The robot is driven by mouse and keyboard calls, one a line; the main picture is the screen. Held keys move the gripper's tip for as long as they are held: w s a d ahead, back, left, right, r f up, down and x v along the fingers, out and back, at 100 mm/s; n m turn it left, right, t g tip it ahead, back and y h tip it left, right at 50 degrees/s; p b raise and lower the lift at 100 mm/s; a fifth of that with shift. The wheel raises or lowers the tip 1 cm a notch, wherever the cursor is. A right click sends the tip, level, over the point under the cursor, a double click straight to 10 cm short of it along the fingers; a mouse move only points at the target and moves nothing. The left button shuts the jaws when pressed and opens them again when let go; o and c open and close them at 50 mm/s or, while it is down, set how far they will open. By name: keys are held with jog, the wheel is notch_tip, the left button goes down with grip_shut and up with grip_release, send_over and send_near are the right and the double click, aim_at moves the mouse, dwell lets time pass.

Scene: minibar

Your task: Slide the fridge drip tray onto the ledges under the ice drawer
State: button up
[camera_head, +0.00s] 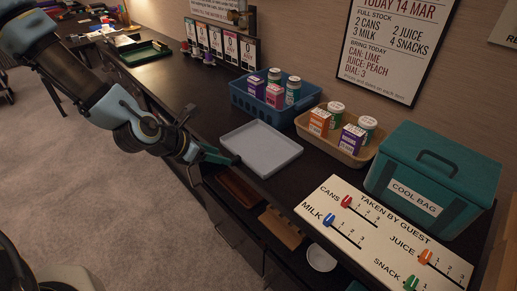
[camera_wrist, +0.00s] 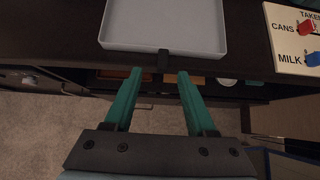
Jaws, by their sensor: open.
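The drip tray appears to be the shallow light grey tray (camera_head: 262,148) lying flat on the dark counter, close to its front edge. In the wrist view the tray (camera_wrist: 163,22) fills the top, and a small dark tab (camera_wrist: 163,59) sticks out from the middle of its near side. My gripper (camera_head: 228,159) is at the counter's front edge beside the tray. In the wrist view its teal fingers (camera_wrist: 160,72) are open and empty, with their tips on either side of the tab and slightly short of it. The ledges and the ice drawer cannot be made out.
Behind the tray stand a blue basket (camera_head: 247,104) and a tan basket (camera_head: 353,158) of cans and cartons. A teal cool bag (camera_head: 434,175) and a white slider board (camera_head: 382,240) are to the right. Below the counter are brown items and a white bowl (camera_head: 320,258).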

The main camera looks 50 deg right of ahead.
jog(key=shift+s+p+x, duration=0.2)
jog(key=shift+p+x, duration=0.35)
jog(key=shift+x, duration=2.1)
jog(key=shift+c, duration=0.3)
grip_shut()
